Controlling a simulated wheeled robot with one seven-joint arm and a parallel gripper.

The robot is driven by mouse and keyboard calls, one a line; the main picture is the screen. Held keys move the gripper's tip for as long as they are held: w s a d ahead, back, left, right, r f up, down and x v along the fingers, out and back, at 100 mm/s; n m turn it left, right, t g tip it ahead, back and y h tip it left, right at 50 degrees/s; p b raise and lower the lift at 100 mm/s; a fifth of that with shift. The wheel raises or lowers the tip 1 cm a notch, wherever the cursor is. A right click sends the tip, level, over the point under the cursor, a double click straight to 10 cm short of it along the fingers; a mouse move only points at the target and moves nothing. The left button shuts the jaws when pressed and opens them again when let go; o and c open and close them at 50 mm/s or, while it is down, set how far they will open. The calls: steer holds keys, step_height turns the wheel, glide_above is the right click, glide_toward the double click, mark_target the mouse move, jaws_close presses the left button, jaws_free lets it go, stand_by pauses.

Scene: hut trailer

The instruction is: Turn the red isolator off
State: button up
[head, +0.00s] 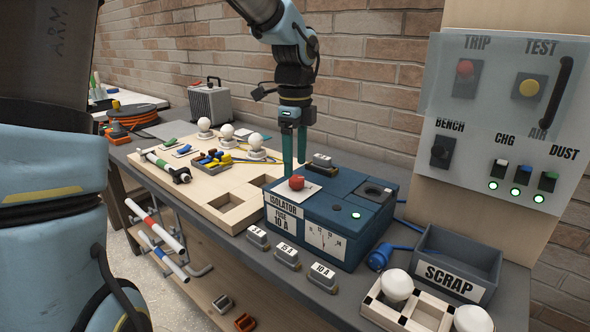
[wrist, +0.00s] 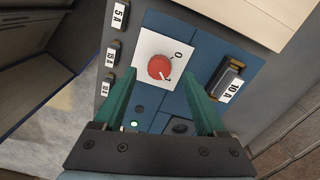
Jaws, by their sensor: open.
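The red isolator knob (head: 296,183) sits on a white plate (head: 309,191) on top of the blue isolator box (head: 340,206). In the wrist view the round red knob (wrist: 159,67) lies between my fingers, with a 0 printed at the plate's upper right. A pale mark shows at the knob's lower right; I cannot tell its exact setting. A small green lamp (head: 356,215) on the box is lit. My gripper (head: 295,169) points down just above the knob, open, a green finger to either side. Contact with the knob is not visible.
A fuse holder marked 10 A (wrist: 227,82) stands on the box close to the knob. Several labelled fuses (head: 287,257) line the bench front. A wooden board (head: 225,205) with bulbs is left; a scrap bin (head: 455,262) and a switch panel (head: 500,120) are right.

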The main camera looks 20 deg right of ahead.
mark_target(295, 177)
steer(key=shift+f, duration=1.8)
jaws_close()
